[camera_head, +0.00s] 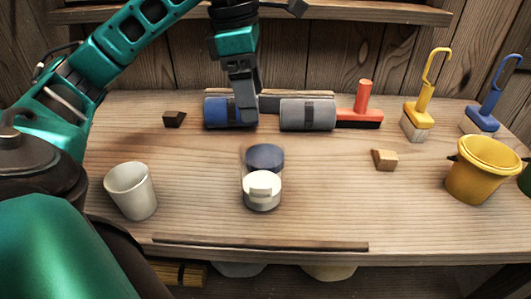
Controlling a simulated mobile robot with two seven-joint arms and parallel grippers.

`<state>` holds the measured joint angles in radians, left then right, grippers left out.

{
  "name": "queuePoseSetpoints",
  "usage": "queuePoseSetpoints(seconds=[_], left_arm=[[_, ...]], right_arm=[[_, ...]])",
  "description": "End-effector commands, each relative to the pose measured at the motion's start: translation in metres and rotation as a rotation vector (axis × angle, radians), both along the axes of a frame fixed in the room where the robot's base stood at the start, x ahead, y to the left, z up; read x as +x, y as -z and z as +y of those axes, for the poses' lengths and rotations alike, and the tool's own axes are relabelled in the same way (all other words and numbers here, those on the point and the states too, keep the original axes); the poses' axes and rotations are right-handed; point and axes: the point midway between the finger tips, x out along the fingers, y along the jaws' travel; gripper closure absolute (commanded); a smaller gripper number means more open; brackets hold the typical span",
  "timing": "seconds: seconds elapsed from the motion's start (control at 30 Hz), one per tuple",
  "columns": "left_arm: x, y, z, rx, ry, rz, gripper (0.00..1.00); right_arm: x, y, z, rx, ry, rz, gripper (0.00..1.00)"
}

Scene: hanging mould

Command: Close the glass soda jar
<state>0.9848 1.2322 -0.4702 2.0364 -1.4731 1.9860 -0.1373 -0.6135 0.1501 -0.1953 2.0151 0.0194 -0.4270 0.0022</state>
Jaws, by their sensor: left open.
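The small glass soda jar (262,203) stands on the middle of the wooden table, with a pale label on its front and white content at its top. Its round blue lid (264,157) shows just behind and above the white opening, so the jar looks open. I cannot make out the hinge. My left gripper (245,121) points down behind the jar, in front of a blue roll, apart from the jar and lid. Its fingers overlap in this view and nothing shows held. My right gripper is not in view.
A blue roll (217,112) and grey roll (307,115) lie at the back. A red-handled brush (363,108), yellow brush (418,112) and blue brush (483,115) stand rightward. A white cup (132,190) is left, a yellow bucket (480,170) right. The table around the jar is clear.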

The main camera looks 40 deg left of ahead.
Motion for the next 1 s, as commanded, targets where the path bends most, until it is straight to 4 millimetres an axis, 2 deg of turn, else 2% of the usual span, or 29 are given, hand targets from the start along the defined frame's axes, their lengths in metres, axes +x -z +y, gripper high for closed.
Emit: queuePoseSetpoints(seconds=[0.13,0.33,0.47,0.8,0.87,1.0], left_arm=[[0.002,0.031,-0.003,0.001,0.001,0.007,0.14],[0.005,0.063,-0.007,0.001,0.000,0.005,0.14],[0.006,0.071,-0.008,0.000,0.001,0.003,0.14],[0.007,0.073,-0.008,0.000,0.001,0.001,0.14],[0.007,0.078,-0.009,0.000,0.001,0.003,0.14],[0.008,0.100,-0.011,0.001,0.002,0.005,0.14]], right_arm=[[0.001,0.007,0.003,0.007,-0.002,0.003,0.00],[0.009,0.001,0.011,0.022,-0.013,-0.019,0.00],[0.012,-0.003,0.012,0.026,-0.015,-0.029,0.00],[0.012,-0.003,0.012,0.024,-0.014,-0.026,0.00],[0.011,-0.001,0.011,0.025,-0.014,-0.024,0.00],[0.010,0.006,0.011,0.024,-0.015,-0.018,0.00]])
